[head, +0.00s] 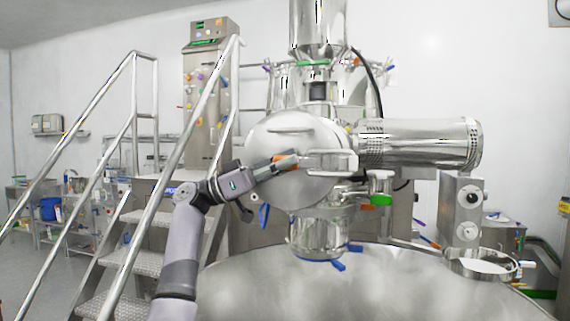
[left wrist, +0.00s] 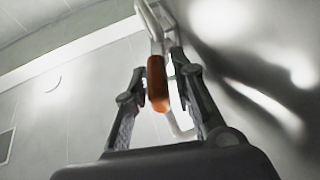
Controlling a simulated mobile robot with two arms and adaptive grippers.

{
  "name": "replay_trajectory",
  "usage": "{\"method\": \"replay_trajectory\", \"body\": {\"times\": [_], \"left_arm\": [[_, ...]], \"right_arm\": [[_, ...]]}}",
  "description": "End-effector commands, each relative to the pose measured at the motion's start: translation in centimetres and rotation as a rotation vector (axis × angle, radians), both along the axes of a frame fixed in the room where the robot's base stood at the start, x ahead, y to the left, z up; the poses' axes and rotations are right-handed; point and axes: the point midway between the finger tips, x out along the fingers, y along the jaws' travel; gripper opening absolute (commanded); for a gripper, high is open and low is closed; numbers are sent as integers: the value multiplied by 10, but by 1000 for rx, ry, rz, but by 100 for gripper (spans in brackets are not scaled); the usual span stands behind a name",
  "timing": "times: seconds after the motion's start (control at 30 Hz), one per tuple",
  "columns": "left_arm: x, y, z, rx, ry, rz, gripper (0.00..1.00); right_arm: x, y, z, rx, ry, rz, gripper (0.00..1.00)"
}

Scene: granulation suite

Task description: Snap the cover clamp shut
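The cover is the large round steel lid (head: 300,135) on the front of the machine in the head view. The clamp's orange handle (left wrist: 157,84) shows in the left wrist view, on a bent pale metal bar (left wrist: 182,128). My left gripper (head: 288,163) is in front of the lid, pointing right towards the clamp hardware (head: 335,161) at the lid's right side. In the left wrist view the fingers (left wrist: 160,68) stand apart, one on each side of the orange handle, with visible gaps. In the head view, the fingers partly hide the handle. My right gripper does not show.
A horizontal ribbed steel cylinder (head: 420,143) extends right of the lid. A large steel vessel top (head: 370,290) lies below, with blue clamp levers (head: 338,265) near it. Railed metal stairs (head: 135,235) stand close on the left, beside my left arm.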

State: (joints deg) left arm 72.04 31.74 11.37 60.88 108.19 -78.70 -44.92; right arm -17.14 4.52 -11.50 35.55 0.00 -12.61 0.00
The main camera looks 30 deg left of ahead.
Motion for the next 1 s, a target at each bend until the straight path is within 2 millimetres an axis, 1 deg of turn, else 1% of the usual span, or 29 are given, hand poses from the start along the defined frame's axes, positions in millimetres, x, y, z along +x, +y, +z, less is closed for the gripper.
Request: {"method": "replay_trajectory", "body": {"times": [0.07, 0.17, 0.27, 0.5, 0.63, 0.8, 1.0], "left_arm": [[-1, 2, 0, -1, -1, 1, 23], [-4, 9, -3, -1, -1, 2, 23], [-11, 22, -9, -1, 0, 3, 23], [-33, 64, -30, -2, 2, 2, 23], [-43, 82, -39, 0, 3, 1, 23], [-50, 94, -45, 0, 2, -1, 23], [-51, 97, -46, 1, 1, -1, 23]], "right_arm": [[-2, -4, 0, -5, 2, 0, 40], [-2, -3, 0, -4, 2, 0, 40], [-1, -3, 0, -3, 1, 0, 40], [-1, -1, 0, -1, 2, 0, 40], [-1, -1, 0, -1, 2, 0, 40], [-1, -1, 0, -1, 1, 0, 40], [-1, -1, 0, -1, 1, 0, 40]]}}
